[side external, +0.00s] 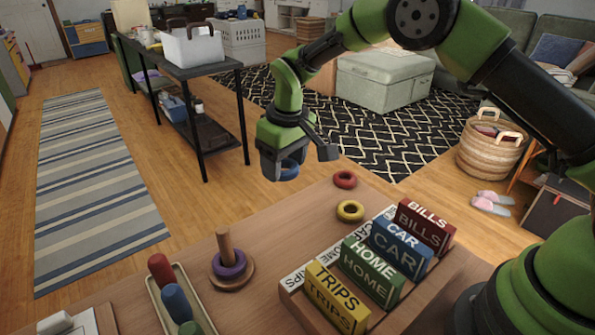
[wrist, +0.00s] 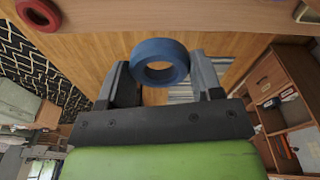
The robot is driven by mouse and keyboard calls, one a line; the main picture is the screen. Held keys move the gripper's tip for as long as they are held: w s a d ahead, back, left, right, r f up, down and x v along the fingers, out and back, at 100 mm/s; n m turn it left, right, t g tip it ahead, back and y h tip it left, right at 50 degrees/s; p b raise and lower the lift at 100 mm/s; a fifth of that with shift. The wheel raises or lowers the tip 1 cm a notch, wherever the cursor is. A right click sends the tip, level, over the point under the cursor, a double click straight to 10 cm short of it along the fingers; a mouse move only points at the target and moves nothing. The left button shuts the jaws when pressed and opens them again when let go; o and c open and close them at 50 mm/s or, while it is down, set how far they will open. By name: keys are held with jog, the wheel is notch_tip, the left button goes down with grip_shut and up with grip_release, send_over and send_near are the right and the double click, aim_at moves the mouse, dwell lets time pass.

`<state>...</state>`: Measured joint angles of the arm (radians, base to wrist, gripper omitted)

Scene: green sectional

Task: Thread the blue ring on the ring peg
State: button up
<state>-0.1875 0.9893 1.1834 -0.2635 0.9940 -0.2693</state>
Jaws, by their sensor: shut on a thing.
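The blue ring (wrist: 160,62) is held between the two fingers of my gripper (wrist: 160,80) in the wrist view, its hole facing the camera. In the side external view my gripper (side external: 277,165) is shut on the blue ring (side external: 289,169), partly hidden by the fingers, in the air past the table's far edge. The ring peg (side external: 224,246) is an upright wooden post on a round base, nearer the camera on the table. A purple ring (side external: 228,264) sits around the peg's lower part. The ring in my gripper is apart from the peg.
A red ring (side external: 345,180) and a yellow ring (side external: 350,210) lie on the wooden table (side external: 130,283). A holder with labelled blocks such as TRIPS (side external: 337,299) stands at right. A tray (side external: 157,299) with coloured cylinders stands left of the peg. The table between peg and far edge is clear.

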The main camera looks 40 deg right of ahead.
notch_tip(320, 180, up, 4)
jog(key=r, duration=0.1)
send_over(226, 248)
jog(key=shift+w+d+f+m, duration=0.15)
jog(key=shift+w+f+m, duration=0.15)
jog(key=shift+w, duration=0.15)
jog(key=shift+f, duration=5.9)
jog(key=shift+f, duration=0.15)
jog(key=o, duration=1)
jog(key=r, duration=0.7)
jog(key=s+r, duration=0.1)
jog(key=r, duration=0.2)
jog(key=shift+s+r, duration=0.1)
jog(key=shift+r, duration=0.15)
jog(key=shift+d, duration=0.1)
